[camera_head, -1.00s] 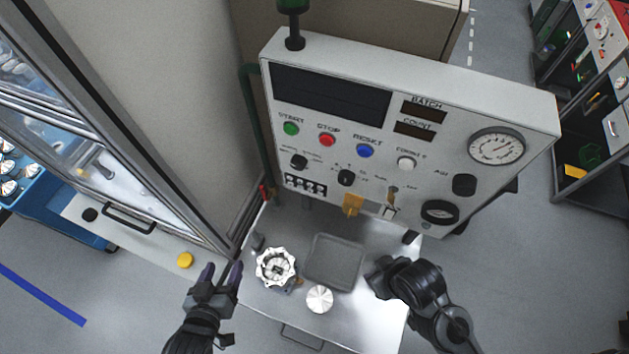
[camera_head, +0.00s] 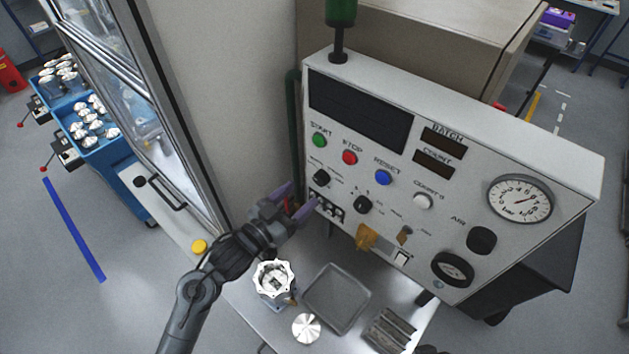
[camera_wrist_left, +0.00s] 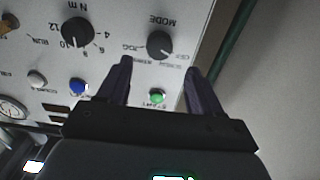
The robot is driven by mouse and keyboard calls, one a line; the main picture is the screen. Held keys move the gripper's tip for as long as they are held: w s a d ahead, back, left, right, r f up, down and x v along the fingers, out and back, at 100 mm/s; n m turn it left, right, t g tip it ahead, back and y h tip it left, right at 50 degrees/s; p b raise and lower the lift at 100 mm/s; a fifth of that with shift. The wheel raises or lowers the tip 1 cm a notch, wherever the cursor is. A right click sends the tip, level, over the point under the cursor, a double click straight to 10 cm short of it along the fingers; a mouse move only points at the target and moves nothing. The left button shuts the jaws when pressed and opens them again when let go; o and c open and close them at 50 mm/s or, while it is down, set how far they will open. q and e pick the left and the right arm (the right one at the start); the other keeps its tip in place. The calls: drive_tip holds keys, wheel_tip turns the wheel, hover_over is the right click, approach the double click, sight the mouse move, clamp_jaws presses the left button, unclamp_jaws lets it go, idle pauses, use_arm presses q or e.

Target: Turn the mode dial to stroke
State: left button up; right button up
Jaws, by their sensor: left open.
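The mode dial (camera_head: 321,178) is a black knob at the lower left of the white control panel, below the green start button. In the left wrist view the mode dial (camera_wrist_left: 159,44) appears upside down, with small position labels around it. I cannot surely tell which label its pointer meets. My left gripper (camera_head: 299,196) is open and empty, just left of and below the dial in the head view. In the left wrist view its fingers (camera_wrist_left: 158,68) point toward the dial, one to each side, apart from it. My right gripper is out of view.
A second black knob marked N m (camera_wrist_left: 77,32) sits beside the mode dial. Start (camera_head: 319,140), stop (camera_head: 350,157) and reset (camera_head: 384,177) buttons are above. Below are a machined housing (camera_head: 273,281), a grey tray (camera_head: 337,298) and a silver disc (camera_head: 306,328).

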sight(318, 180)
use_arm(q)
drive_tip(key=shift+p+x, duration=0.55)
drive_tip(key=shift+x, duration=2.45)
drive_tip(key=c, duration=1)
